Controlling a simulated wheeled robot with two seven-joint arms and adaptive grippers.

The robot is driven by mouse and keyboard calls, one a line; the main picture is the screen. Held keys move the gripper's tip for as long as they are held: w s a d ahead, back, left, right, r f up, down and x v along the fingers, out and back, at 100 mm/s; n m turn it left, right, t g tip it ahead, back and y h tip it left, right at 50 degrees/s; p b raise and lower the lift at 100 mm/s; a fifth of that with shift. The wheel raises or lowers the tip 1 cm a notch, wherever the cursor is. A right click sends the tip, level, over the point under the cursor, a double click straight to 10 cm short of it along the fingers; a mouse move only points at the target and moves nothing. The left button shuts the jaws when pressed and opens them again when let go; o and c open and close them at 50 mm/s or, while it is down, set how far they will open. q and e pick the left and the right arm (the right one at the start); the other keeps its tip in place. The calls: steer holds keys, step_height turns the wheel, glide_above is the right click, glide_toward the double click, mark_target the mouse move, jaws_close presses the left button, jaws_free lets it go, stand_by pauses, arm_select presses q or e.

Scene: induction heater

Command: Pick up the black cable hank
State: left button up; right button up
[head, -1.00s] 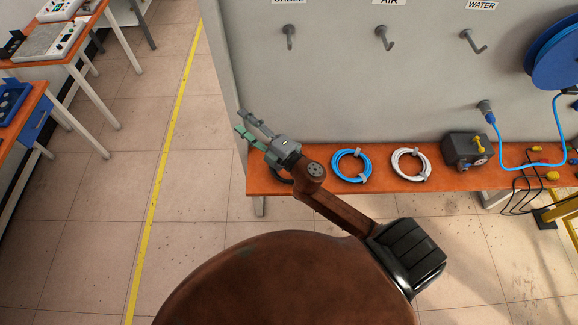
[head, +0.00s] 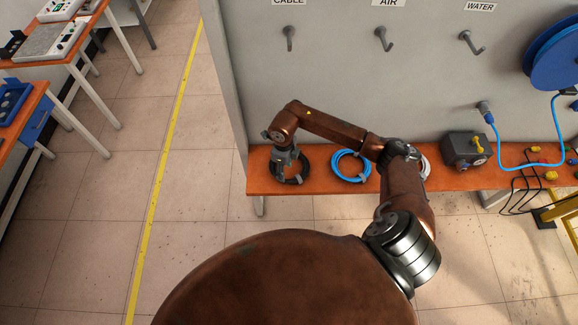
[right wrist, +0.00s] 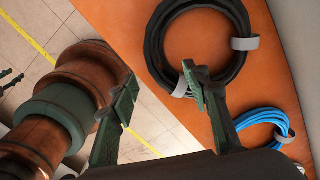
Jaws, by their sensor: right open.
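The black cable hank (head: 305,170) lies flat at the left end of the orange bench in the head view, partly hidden by my right gripper (head: 287,160). In the right wrist view the hank (right wrist: 155,48) is a round coil with grey ties at the top of the picture. My right gripper (right wrist: 160,80) is open, pointing down at the hank's near left side. One finger overlaps the coil's lower edge beside a grey tie; the other shows over the floor. I cannot tell whether a finger touches it. My left gripper is not in view.
A blue hank (head: 350,167) lies right of the black one; a white hank (head: 426,166) is mostly hidden behind my arm. A grey box (head: 466,152) stands farther right on the orange bench (head: 330,186). The grey panel (head: 340,80) with hooks rises behind.

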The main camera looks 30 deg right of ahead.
steer(key=f, duration=0.4)
steer(key=f+p, duration=0.1)
steer(key=f, duration=0.1)
steer(key=shift+w+a+f, duration=0.2)
steer(key=shift+a+f, duration=0.1)
steer(key=shift+f, duration=0.1)
steer(key=shift+c, duration=0.4)
jaws_close()
